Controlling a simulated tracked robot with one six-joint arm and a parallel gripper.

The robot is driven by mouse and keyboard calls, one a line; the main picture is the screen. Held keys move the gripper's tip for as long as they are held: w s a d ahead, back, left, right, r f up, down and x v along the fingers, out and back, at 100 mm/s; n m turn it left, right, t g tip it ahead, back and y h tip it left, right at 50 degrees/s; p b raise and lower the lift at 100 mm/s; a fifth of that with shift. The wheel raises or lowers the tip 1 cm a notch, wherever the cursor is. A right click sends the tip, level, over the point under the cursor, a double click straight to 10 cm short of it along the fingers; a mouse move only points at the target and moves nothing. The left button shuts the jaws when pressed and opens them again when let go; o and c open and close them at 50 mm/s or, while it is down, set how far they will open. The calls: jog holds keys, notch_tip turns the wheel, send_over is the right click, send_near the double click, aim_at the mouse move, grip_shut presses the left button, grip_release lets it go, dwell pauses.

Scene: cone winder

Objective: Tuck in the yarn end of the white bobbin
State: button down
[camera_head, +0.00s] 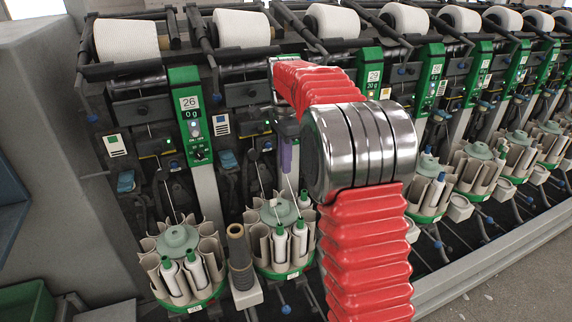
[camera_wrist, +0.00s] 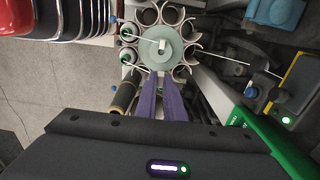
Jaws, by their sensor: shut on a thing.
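The round bobbin magazine (camera_head: 262,262) of the unit right of number 26 holds white bobbins (camera_head: 280,245) with green tips in its pockets. They also show at the left of the magazine in the wrist view (camera_wrist: 128,57). My gripper (camera_head: 287,168), with purple fingers, points down above the magazine's pale green hub (camera_head: 278,212). In the wrist view its fingertips (camera_wrist: 161,76) are close together at the hub's near edge. It is shut on the yarn end, too thin to make out between the tips. A thin white yarn (camera_head: 292,188) runs below the fingers towards the magazine.
A dark tube (camera_head: 239,245) stands on a peg between this magazine and the left one (camera_head: 178,240). A green panel numbered 26 (camera_head: 191,115) is left of my gripper. White yarn cones (camera_head: 241,28) line the top. In the wrist view another yarn (camera_wrist: 225,61) stretches right from the hub.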

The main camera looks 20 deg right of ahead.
jog(key=shift+r, duration=0.6)
jog(key=shift+s+d+r, duration=0.25)
jog(key=shift+r, duration=0.15)
jog(key=s+f, duration=0.2)
jog(key=s, duration=0.1)
jog(key=s+f, duration=0.2)
jog(key=s, duration=0.1)
jog(key=s+f, duration=0.3)
jog(key=shift+d+f, duration=0.1)
jog(key=shift+d, duration=0.2)
jog(key=shift+f, duration=0.4)
jog(key=shift+w, duration=0.25)
jog(key=shift+f, duration=0.1)
